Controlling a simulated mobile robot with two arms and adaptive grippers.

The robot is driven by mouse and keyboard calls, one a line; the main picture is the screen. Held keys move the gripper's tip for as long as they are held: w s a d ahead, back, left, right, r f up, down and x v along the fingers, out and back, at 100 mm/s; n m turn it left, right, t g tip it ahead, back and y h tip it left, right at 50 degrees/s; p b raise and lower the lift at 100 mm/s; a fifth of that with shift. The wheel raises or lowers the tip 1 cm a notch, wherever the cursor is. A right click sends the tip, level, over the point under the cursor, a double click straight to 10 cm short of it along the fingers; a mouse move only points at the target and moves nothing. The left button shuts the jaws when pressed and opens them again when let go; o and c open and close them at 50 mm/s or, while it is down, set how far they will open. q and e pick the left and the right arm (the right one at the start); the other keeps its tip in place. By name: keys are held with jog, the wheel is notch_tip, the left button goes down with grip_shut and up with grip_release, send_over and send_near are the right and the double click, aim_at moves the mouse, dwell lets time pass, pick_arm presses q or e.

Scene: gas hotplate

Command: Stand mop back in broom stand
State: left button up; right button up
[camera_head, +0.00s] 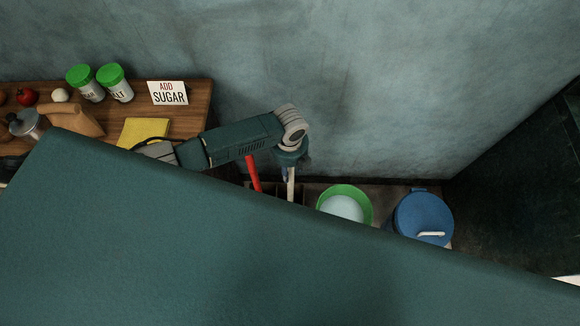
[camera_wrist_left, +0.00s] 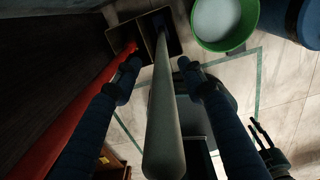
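The mop's pale grey pole (camera_wrist_left: 165,120) runs down the middle of the left wrist view, and its upper part shows in the head view (camera_head: 291,186). Its far end goes into the right compartment of the dark broom stand (camera_wrist_left: 174,44); its foot is hard to make out. My left gripper (camera_wrist_left: 158,66) is open, with one finger on each side of the pole and gaps between. In the head view my left gripper (camera_head: 287,172) is over the stand. What seems to be my right gripper (camera_wrist_left: 262,135) shows dark at the lower right, its fingers apart, holding nothing visible.
A red pole (camera_head: 253,172) stands in the stand's left compartment, close to my left gripper. A green bucket (camera_head: 366,203) and a blue lidded bin (camera_head: 420,212) stand to the right. A wooden counter (camera_head: 195,105) with jars is at the left; the wall is behind.

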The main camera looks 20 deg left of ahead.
pick_arm(q)
notch_tip(320, 180, up, 12)
jog(key=shift+s+r, duration=0.1)
jog(key=shift+s, duration=0.05)
dwell(0.5)
dwell(0.4)
